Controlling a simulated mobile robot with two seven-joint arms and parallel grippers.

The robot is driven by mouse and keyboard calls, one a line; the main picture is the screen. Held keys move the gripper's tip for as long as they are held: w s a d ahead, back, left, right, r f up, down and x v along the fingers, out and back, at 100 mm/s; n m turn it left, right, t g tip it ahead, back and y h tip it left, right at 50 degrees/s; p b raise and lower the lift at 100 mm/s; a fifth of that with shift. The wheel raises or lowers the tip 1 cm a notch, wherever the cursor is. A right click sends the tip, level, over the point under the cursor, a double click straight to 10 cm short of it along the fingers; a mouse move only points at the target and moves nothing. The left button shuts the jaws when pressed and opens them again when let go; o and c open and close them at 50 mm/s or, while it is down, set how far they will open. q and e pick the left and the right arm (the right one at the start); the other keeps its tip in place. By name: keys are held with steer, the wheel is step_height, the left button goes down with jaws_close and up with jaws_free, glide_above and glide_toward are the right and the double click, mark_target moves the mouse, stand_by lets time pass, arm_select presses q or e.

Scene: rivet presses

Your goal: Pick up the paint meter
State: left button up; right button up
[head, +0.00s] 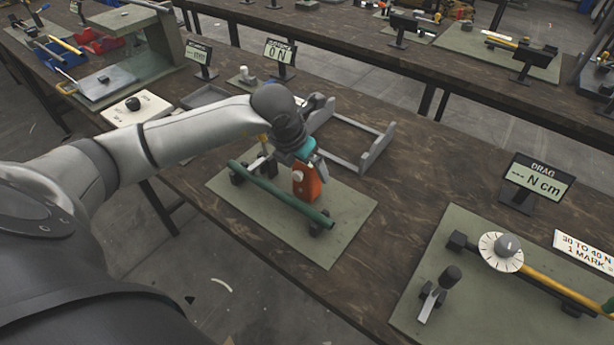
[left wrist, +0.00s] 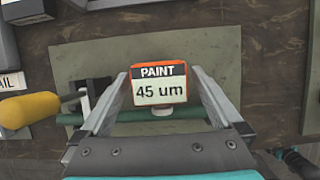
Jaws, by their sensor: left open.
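The paint meter is an orange block (head: 307,183) at the dark green tube over the green mat in the head view. In the left wrist view its white display (left wrist: 160,91) faces me and reads "PAINT 45 um". My left gripper (left wrist: 160,75) is open, with one finger along each side of the meter. I cannot tell whether either finger touches it. In the head view my left gripper (head: 302,160) is right at the meter, partly hidden by its own wrist. My right gripper is in neither view.
The dark green tube (head: 270,189) lies across dark supports on the mat (head: 338,233). A grey frame (head: 376,150) stands just behind. A "DRAG" display (head: 537,182) and dial (head: 502,252) stand to the right.

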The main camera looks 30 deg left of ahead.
arm_select(q)
steer(key=shift+w+f, duration=0.15)
steer(key=shift+f, duration=0.3)
steer(key=shift+r, duration=0.15)
jaws_close()
stand_by(0.4)
